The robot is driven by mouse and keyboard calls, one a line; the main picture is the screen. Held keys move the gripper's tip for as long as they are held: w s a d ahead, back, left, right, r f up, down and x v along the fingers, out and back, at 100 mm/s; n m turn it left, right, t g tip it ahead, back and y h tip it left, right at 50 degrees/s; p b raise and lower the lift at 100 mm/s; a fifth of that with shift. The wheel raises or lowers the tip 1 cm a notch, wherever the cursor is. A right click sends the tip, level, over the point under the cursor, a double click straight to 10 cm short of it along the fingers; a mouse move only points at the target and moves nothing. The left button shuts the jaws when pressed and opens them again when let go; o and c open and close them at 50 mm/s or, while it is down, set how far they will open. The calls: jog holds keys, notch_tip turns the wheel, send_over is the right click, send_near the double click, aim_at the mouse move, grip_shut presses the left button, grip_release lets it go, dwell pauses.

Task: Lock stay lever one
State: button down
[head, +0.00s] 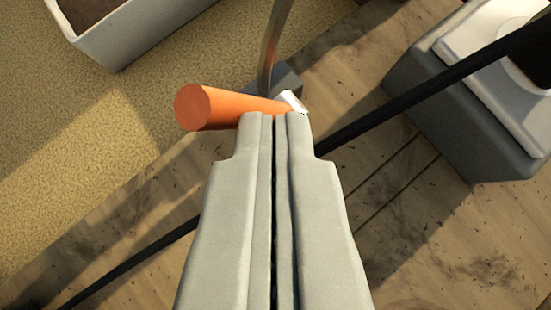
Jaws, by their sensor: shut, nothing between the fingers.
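An orange cylindrical lever handle (225,107) lies across the upper middle of the head view, its round end toward the left. Its right end meets a small white piece (292,101) beside a dark grey block (286,80). My gripper (274,116) is shut and empty, pointing up the picture. Its fingertips overlap the lower edge of the orange handle near its right end. I cannot tell whether they touch it. The fingers hide part of the handle's lower right side.
A curved metal rod (272,45) rises behind the handle. A black bar (395,105) runs diagonally behind my gripper. A dark grey box with a white top (440,110) stands at right, and a pale trough (135,40) at top left. Planks (430,240) lie below.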

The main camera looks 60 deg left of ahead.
jog(key=shift+s+f+t, duration=0.3)
jog(key=shift+s+f, duration=0.15)
jog(key=shift+s, duration=0.15)
jog(key=shift+s+f+t, duration=0.3)
jog(key=shift+s+f, duration=0.1)
jog(key=shift+s, duration=0.2)
jog(key=shift+w, duration=0.1)
jog(key=shift+w+f, duration=0.1)
jog(key=shift+w, duration=0.55)
jog(key=v, duration=1.7)
jog(key=s+r+m+t+h, duration=0.4)
jog(key=s+m+t, duration=0.1)
jog(key=s, duration=0.5)
jog(key=s+r+m+t+h, duration=0.3)
jog(key=s+m+t, duration=0.2)
jog(key=s, duration=0.6)
jog(key=shift+s+r+h, duration=0.25)
jog(key=shift+r+h, duration=0.15)
